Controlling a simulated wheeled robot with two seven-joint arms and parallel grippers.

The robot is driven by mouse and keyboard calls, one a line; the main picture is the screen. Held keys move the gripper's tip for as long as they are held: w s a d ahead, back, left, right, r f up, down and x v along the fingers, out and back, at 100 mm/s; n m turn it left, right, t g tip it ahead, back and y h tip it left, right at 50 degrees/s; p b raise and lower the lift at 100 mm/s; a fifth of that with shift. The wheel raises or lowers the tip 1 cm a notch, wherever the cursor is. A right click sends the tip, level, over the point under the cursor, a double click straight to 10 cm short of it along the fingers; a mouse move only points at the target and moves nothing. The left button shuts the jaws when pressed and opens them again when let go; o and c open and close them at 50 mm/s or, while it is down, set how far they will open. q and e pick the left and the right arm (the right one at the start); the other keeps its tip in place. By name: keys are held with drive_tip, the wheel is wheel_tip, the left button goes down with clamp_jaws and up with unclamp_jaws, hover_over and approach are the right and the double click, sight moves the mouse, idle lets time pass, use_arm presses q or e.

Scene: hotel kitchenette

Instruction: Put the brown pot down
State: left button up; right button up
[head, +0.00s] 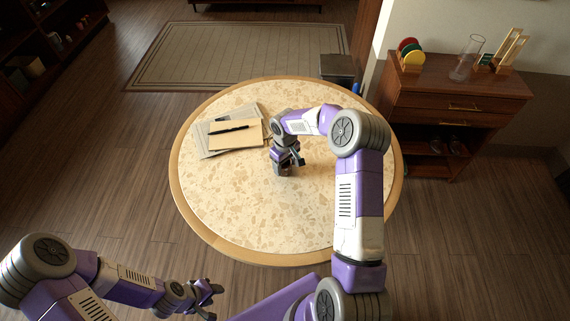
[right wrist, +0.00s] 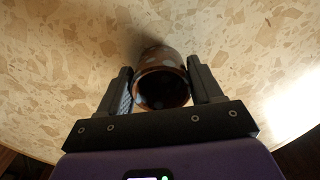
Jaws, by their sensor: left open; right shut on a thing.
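The brown pot (right wrist: 172,54) is between the two fingers of my right gripper (right wrist: 160,88) in the right wrist view, its dark round opening facing the camera. The fingers are shut on its sides. In the head view my right gripper (head: 285,168) is over the middle of the round table (head: 225,205), and the pot is hidden or too small to make out there. I cannot tell whether the pot touches the tabletop. My left gripper (head: 212,301) is open and empty, low in front of the table's near left edge.
Papers and a tan folder (head: 222,138) with a black pen (head: 229,130) lie on the table's far left. The table's front and right are clear. A wooden cabinet (head: 450,95) with a glass vase (head: 466,62) stands at the right.

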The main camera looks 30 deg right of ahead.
drive_tip(key=shift+f, duration=0.2)
drive_tip(key=o, duration=1.2)
drive_tip(key=shift+o, duration=0.2)
drive_tip(key=shift+r, duration=0.15)
